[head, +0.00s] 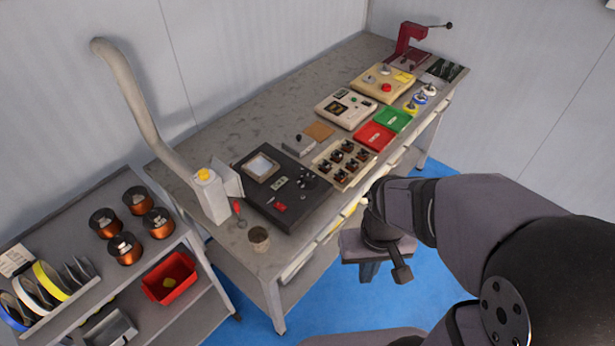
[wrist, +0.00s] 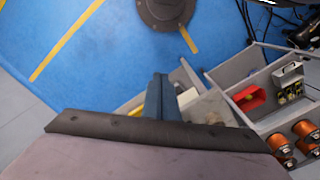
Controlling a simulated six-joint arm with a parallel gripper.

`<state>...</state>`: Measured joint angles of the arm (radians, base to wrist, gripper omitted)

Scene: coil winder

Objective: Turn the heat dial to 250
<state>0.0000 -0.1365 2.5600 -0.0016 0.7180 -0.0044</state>
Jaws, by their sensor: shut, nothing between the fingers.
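A dark control box (head: 257,196) lies on the near left part of the bench, with a pale square window, a small display (head: 279,183) and a red switch (head: 280,206). Small dark knobs (head: 305,178) sit at its right side; one may be the heat dial, but its markings are too small to read. My gripper (head: 370,274) points down in front of the bench, over the blue floor, apart from the box. Its blue fingers (wrist: 160,85) are together and empty in the wrist view. No dial is recognizable there.
A tray of dark parts (head: 324,172), red (head: 373,136) and green (head: 393,120) trays line the bench's front edge. A duct (head: 145,110) rises behind the box, and a small cup (head: 259,239) stands near its front corner. A side shelf holds copper spools (head: 125,248).

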